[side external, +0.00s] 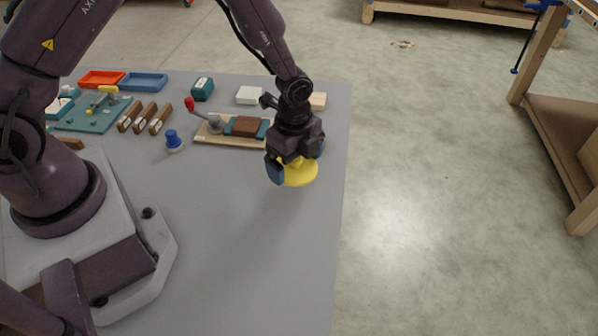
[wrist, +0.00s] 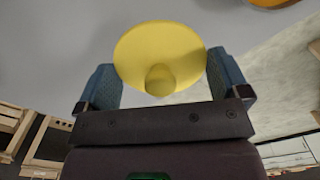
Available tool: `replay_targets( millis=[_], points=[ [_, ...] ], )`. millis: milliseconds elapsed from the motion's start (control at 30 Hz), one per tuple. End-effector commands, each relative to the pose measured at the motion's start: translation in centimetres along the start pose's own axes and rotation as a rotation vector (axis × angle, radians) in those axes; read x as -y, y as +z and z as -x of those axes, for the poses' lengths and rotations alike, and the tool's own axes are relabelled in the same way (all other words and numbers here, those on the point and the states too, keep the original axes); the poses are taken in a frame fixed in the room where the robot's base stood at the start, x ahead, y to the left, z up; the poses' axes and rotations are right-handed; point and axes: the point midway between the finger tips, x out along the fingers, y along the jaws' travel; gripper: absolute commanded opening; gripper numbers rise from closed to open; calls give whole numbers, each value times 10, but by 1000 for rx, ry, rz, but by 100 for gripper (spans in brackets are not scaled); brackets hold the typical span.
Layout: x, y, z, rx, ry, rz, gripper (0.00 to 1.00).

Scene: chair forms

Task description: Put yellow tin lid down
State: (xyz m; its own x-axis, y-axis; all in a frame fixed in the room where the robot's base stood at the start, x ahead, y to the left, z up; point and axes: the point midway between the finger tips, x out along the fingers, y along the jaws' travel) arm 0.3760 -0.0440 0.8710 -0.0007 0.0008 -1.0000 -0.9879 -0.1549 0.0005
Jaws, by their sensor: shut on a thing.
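The yellow tin lid (side external: 301,174) is a round disc with a knob, over the right part of the grey table (side external: 255,265). My gripper (side external: 297,167) points down with its blue-padded fingers at the lid, shut on it. In the wrist view the lid (wrist: 160,48) shows between the two blue fingers of my gripper (wrist: 165,78), with its knob toward the camera. Part of the lid is hidden behind the fingers in the side view. The gap between lid and table is hard to judge.
A blue knobbed piece (side external: 173,139), wooden-handled tools (side external: 145,117), and orange (side external: 101,79) and blue trays (side external: 144,81) are to the left. The table front is clear; its right edge is close.

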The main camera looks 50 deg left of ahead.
Motion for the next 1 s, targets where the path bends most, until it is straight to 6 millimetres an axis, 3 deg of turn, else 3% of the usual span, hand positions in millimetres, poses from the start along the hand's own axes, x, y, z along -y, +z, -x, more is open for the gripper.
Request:
replay_targets(
  millis=[400, 767, 800, 1000],
  points=[
    [9, -2, -41, 1, 0, 0, 71],
    [9, -2, -44, 0, 0, 1, 71],
    [9, -2, -45, 0, 0, 1, 98],
    [9, -2, -44, 0, 0, 1, 100]
  ],
)
